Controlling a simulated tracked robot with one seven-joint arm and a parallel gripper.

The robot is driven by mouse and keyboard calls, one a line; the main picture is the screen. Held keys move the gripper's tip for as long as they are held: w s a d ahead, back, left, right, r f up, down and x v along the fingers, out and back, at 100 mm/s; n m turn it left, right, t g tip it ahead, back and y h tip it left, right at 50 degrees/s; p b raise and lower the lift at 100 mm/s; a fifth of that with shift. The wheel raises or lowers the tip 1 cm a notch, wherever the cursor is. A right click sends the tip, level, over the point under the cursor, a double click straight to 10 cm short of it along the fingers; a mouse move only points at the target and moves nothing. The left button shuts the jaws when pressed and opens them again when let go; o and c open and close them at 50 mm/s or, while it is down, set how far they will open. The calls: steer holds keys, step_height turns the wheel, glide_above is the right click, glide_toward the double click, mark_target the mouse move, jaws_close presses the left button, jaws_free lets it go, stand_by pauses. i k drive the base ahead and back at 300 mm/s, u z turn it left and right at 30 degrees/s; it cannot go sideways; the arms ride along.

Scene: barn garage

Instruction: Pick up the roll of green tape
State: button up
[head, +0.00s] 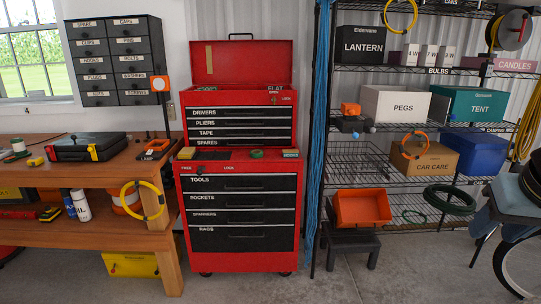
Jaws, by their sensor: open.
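A small dark green roll (257,154), which looks like the green tape, lies on the ledge of the red tool chest (238,262), between the upper and lower drawers. It is too small to make out in detail. My gripper is not in the head view.
The wooden workbench (110,183) holds a black case (85,148). A dark stool (352,244) stands below the bin. The concrete floor (330,287) in front is clear.

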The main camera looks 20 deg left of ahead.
mark_target(256, 154)
steer(key=z, duration=0.5)
steer(key=i, duration=2.6)
steer(key=u, duration=1.85)
steer(key=i, duration=0.15)
steer(key=u, duration=1.7)
steer(key=i, duration=0.3)
steer(key=u, duration=0.2)
